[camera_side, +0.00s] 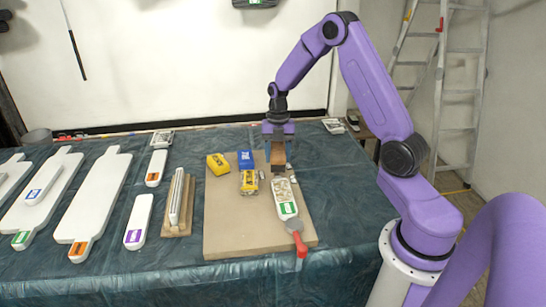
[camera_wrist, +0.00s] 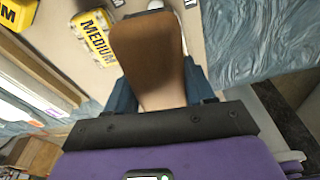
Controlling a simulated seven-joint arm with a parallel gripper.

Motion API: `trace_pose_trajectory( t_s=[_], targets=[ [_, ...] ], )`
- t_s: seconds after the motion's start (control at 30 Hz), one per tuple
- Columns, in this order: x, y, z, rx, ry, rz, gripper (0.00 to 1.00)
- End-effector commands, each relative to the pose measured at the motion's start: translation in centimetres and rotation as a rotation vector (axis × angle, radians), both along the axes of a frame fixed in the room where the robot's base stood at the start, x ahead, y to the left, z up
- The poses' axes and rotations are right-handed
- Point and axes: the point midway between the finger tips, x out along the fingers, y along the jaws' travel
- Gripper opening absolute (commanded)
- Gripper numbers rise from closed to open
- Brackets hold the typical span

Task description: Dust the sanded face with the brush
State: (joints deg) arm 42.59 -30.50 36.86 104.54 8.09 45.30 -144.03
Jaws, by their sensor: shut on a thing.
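My gripper (camera_side: 278,137) is shut on a brown, block-like thing (camera_side: 278,157), which I take to be the brush. In the wrist view this brush (camera_wrist: 148,52) sticks out between my blue fingers, brown at its far end and paler near the jaws. A white piece with a carved upper part and a green label (camera_side: 285,195) lies on the tan board (camera_side: 230,225); it appears to be the face piece. The brush is at its far end; I cannot tell whether they touch. In the wrist view the brush hides most of that piece.
A yellow block (camera_side: 218,163), a blue block (camera_side: 245,158) and a yellow block marked MEDIUM (camera_wrist: 95,38) lie left of the brush. A red-handled tool (camera_side: 296,228) lies at the white piece's near end. White paddle-shaped pieces (camera_side: 95,200) lie further left. The board's front left is clear.

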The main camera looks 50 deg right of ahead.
Motion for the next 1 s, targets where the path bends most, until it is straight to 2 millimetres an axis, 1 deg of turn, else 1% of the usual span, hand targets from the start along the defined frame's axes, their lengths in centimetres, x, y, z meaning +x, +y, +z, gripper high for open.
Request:
trace_pose_trajectory(
  t_s=[0.1,0.2,0.43,0.57,1.0],
  targets=[
    [-0.1,-0.7,-0.1,0.000,0.000,0.117,0.29],
    [-0.1,-1.1,-0.2,0.000,-0.001,0.178,0.29],
    [-0.1,-1.2,-0.8,0.000,0.000,0.214,0.29],
    [-0.1,-1.2,-1.7,0.001,0.001,0.212,0.29],
    [-0.1,-1.2,-5.7,0.001,0.001,0.210,0.29]
  ],
)
